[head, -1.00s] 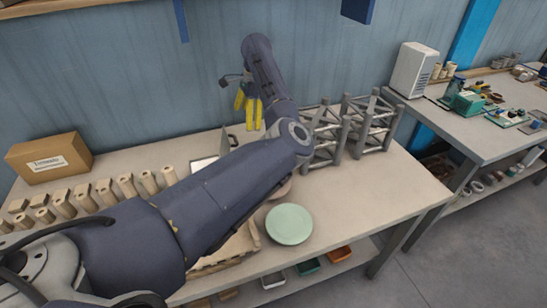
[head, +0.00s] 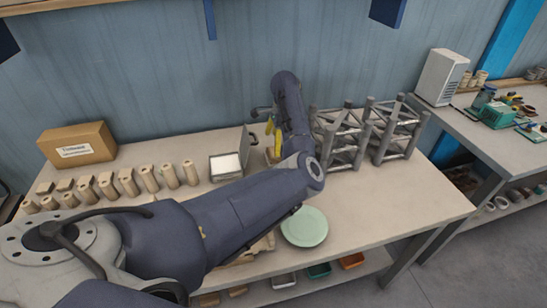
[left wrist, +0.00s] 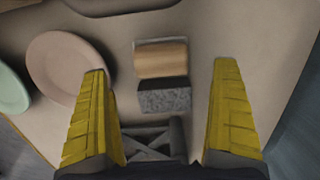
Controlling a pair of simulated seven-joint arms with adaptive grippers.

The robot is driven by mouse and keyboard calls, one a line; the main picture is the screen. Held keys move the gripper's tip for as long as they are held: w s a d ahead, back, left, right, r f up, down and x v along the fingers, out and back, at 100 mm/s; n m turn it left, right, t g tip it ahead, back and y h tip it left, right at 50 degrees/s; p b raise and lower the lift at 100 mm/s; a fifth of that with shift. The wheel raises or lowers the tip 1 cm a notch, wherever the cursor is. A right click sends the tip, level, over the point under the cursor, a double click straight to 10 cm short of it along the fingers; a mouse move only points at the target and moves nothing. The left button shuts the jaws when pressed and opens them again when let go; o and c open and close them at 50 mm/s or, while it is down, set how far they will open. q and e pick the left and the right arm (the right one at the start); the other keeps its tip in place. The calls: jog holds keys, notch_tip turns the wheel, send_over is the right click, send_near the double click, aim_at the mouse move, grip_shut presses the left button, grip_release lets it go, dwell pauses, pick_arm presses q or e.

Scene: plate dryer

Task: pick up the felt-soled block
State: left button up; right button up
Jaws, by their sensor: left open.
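The felt-soled block (left wrist: 163,75) shows in the left wrist view, with a tan wooden part and a speckled grey felt part. It lies between and ahead of the yellow fingers of my left gripper (left wrist: 162,68), with a gap on each side. My left gripper is open and empty. In the head view my left gripper (head: 272,137) is low over the back of the table, left of the grey racks. My arm and fingers hide much of that spot, and the block is hard to make out there. My right gripper is not in view.
Grey racks (head: 345,135) stand just right of my left gripper. An open box with a white inside (head: 226,163) is to its left. A green plate (head: 304,227) lies in front, and a pink plate (left wrist: 70,68) shows in the wrist view. Several wooden pegs (head: 127,182) stand left.

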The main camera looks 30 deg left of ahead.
pick_arm(q)
jog(key=shift+s+a+f, duration=0.15)
jog(key=shift+f, duration=1.25)
jog(key=shift+s+a+f, duration=0.1)
jog(key=shift+a+f, duration=0.05)
jog(key=shift+f, duration=1.25)
jog(key=shift+c, duration=0.4)
jog(key=c, duration=1.2)
jog(key=shift+r, duration=0.15)
notch_tip(320, 180, up, 20)
jog(key=shift+f, duration=0.15)
